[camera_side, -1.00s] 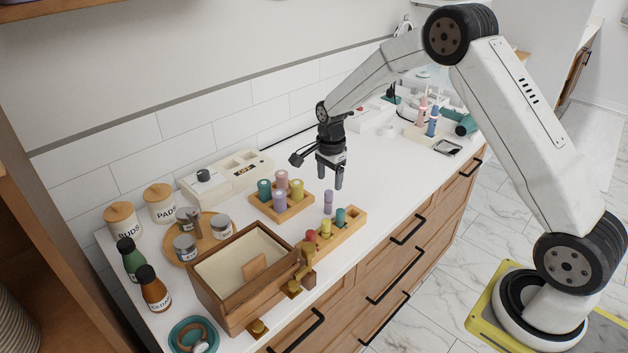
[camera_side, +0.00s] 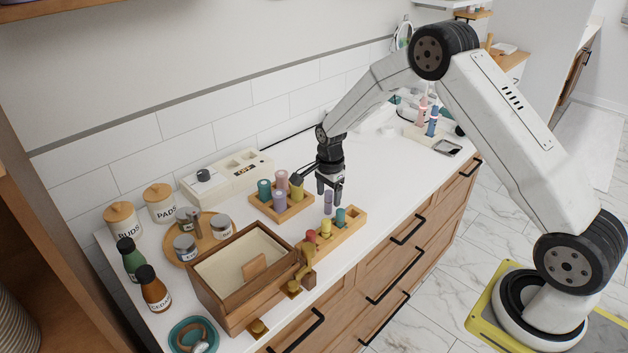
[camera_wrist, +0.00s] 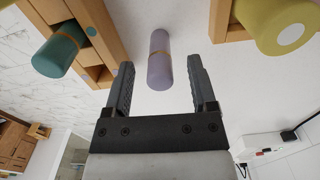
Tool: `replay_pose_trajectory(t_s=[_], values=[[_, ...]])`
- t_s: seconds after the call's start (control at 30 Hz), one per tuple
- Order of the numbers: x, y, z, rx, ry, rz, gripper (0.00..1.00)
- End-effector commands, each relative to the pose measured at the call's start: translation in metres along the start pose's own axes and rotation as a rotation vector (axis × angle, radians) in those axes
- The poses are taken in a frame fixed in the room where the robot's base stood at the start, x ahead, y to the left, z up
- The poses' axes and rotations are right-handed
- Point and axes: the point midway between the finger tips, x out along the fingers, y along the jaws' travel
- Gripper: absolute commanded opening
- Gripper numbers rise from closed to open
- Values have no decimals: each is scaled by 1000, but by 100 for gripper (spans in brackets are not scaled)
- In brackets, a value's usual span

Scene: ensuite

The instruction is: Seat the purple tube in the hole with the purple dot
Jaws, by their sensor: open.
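The purple tube (camera_side: 328,202) stands upright on the white counter between the front wooden rack (camera_side: 352,229) and the back tray. In the wrist view the purple tube (camera_wrist: 160,62) shows between and beyond the fingertips, touching neither. My gripper (camera_side: 330,194) is open, pointing down, with its fingers around the height of the tube's top; it also shows in the wrist view (camera_wrist: 160,80). The front rack holds a red, a yellow and a teal tube (camera_wrist: 58,52).
A wooden box (camera_side: 240,275) stands front left, near jars on a round board (camera_side: 205,240).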

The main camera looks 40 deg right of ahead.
Motion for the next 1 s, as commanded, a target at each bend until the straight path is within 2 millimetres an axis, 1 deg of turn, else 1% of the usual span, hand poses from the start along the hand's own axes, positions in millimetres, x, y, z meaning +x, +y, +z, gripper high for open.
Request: replay_pose_trajectory(t_s=[0.27, 0.3, 0.37, 0.4, 0.5, 0.83, 1.0], values=[[0, 0, 0, 0, 0, 0, 73], [0, 0, 0, 0, 0, 0, 61], [0, 0, 0, 0, 0, 0, 41], [0, 0, 0, 0, 0, 0, 29], [0, 0, 0, 0, 0, 0, 0], [-1, 0, 0, 0, 0, 0, 0], [-5, 0, 0, 0, 0, -1, 0]])
